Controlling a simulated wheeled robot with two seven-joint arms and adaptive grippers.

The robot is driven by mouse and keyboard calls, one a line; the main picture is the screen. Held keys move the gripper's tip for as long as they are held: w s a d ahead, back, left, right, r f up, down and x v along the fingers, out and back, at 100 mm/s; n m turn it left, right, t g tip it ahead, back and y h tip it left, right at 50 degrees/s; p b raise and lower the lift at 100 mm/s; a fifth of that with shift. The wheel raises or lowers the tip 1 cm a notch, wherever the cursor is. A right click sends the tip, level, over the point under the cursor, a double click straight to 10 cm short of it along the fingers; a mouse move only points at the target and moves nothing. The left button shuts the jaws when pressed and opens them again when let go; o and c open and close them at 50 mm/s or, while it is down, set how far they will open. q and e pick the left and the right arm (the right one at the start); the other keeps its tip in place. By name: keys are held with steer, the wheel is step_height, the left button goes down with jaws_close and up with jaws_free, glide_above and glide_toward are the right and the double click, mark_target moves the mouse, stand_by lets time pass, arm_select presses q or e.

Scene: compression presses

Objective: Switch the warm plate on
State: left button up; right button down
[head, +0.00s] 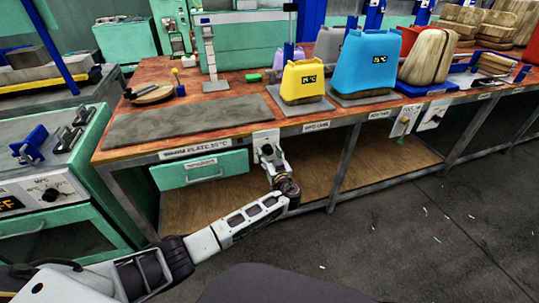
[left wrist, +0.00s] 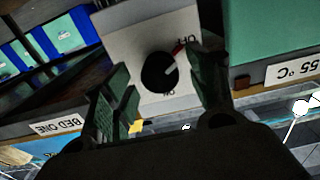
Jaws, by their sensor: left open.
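The warm plate (head: 190,121) is a flat grey slab on the left of the wooden bench, with its label on the bench edge below. Its white switch panel (head: 265,139) hangs at the bench front, right of the green drawer. In the left wrist view the panel carries a round black knob (left wrist: 157,72), seen upside down. The knob's pale, red-tipped pointer is turned towards OFF; ON is marked at another side. My left gripper (head: 270,158) is open in front of the panel, its fingers on either side of the knob; the right finger looks close to the pointer. Contact is unclear.
A green drawer (head: 198,170) is left of the panel. A yellow canister (head: 302,82) and a blue canister (head: 367,62) stand on the bench. Another switch panel (head: 403,118) is farther right. A green machine (head: 50,190) with an OFF display stands at left.

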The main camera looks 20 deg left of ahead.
arm_select(q)
steer(key=shift+w+a, duration=0.15)
steer(key=shift+w, duration=0.05)
arm_select(e)
steer(key=shift+w+r, duration=0.3)
arm_select(q)
steer(key=c, duration=1)
steer(key=shift+c, duration=0.2)
arm_select(e)
steer(key=shift+f, duration=0.2)
